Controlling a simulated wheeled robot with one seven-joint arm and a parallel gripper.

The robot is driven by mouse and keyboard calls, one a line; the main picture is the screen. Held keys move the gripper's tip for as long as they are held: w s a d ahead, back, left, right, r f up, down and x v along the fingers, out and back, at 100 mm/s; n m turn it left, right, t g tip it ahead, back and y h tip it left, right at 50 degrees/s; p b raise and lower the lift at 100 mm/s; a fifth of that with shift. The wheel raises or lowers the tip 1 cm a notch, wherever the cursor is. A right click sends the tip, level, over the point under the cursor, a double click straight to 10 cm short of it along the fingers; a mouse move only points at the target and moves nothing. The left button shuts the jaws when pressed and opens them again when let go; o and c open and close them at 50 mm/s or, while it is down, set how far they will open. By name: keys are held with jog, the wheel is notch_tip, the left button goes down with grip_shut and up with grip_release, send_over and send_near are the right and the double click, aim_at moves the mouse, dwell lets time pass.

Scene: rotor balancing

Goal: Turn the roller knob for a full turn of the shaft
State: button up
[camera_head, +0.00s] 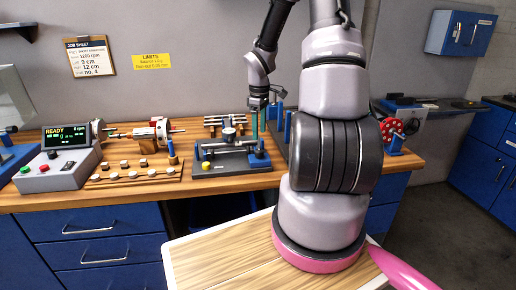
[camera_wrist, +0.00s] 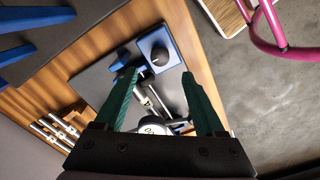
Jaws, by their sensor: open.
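A dark-based stand (camera_head: 212,170) sits mid-bench, with a silver shaft assembly (camera_head: 229,139) across it. A blue block (camera_head: 259,160) at its right end carries a dark round knob, which looks like the roller knob; in the wrist view the knob (camera_wrist: 160,55) shows on its blue block. My gripper (camera_head: 259,122) hangs above this right end, pointing down. In the wrist view its green fingers (camera_wrist: 158,74) are spread wide and empty, with the knob ahead between the tips. Contact with the knob is not visible. Part of the shaft (camera_wrist: 160,100) shows between the fingers.
A control box (camera_head: 58,168) reading READY, a machine with a red-and-white rotor (camera_head: 152,131), and a wooden rack of small weights (camera_head: 135,175) stand to the left. Silver rods (camera_head: 222,120) lie behind the stand. A red wheel (camera_head: 391,131) stands to the right.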

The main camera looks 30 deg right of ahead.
aim_at(259, 151)
notch_tip(259, 151, down, 8)
jog(key=shift+r, duration=0.1)
grip_shut()
